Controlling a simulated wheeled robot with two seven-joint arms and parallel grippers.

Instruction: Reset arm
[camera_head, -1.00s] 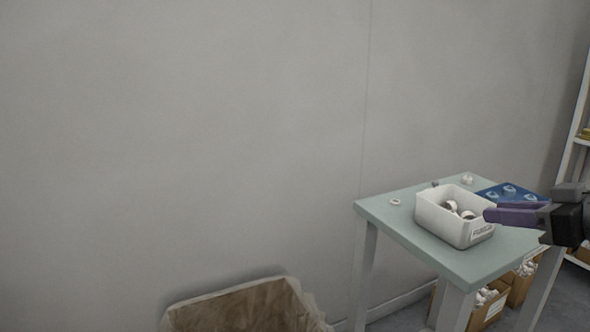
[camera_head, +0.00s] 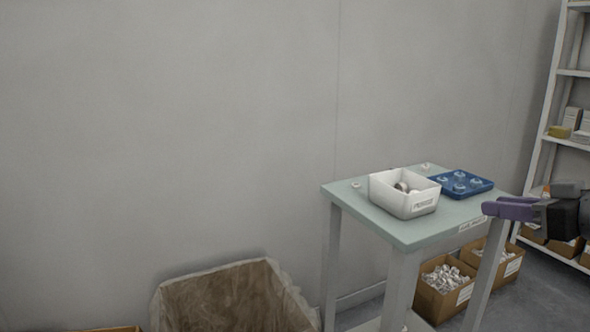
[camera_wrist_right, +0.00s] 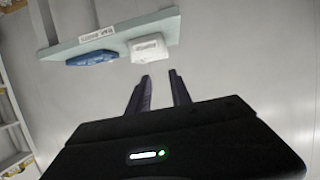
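My right gripper (camera_head: 510,208) shows at the right edge of the head view, its purple fingers pointing left, in front of the right side of the table. In the right wrist view (camera_wrist_right: 160,85) its two fingers stand apart with nothing between them. The pale green table (camera_head: 425,232) carries a white labelled bin (camera_head: 388,203) with round parts in it. A blue tray (camera_head: 480,187) with several clear caps lies behind the bin. The wrist view also shows the bin (camera_wrist_right: 148,47) and the tray (camera_wrist_right: 92,58) beyond the fingers. My left gripper is not in view.
A large lined waste bin (camera_head: 287,287) stands at the bottom, left of the table. Cardboard boxes (camera_head: 430,300) with small white parts sit on the floor under and beside the table. A white shelf rack (camera_head: 548,130) stands at the right. Loose small parts lie on the tabletop.

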